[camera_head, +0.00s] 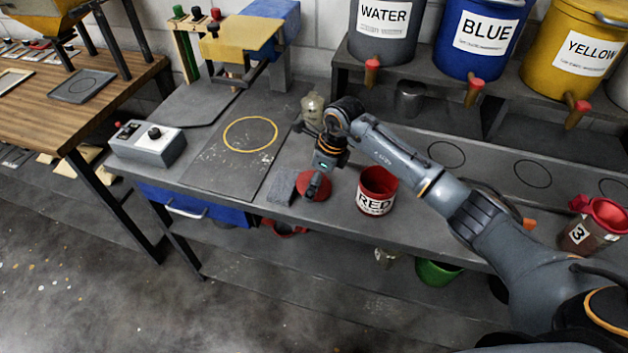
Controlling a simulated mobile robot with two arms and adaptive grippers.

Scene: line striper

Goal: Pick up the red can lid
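The red can lid (318,193) is a flat red disc lying on the grey workbench, near its front edge. It lies between a grey sponge-like block and an open red can labelled RED (377,190). My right gripper (314,190) comes down from above over the lid, its fingers covering part of the disc. Whether the fingers touch or grip the lid, and how far they are apart, is too small to tell. My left gripper does not show in this view.
The grey block (282,186) lies just left of the lid. A control box (147,144) stands on the bench's left end. WATER (383,30), BLUE (479,38) and YELLOW (575,55) buckets stand on a raised shelf behind. A red-topped jar (590,225) stands at right.

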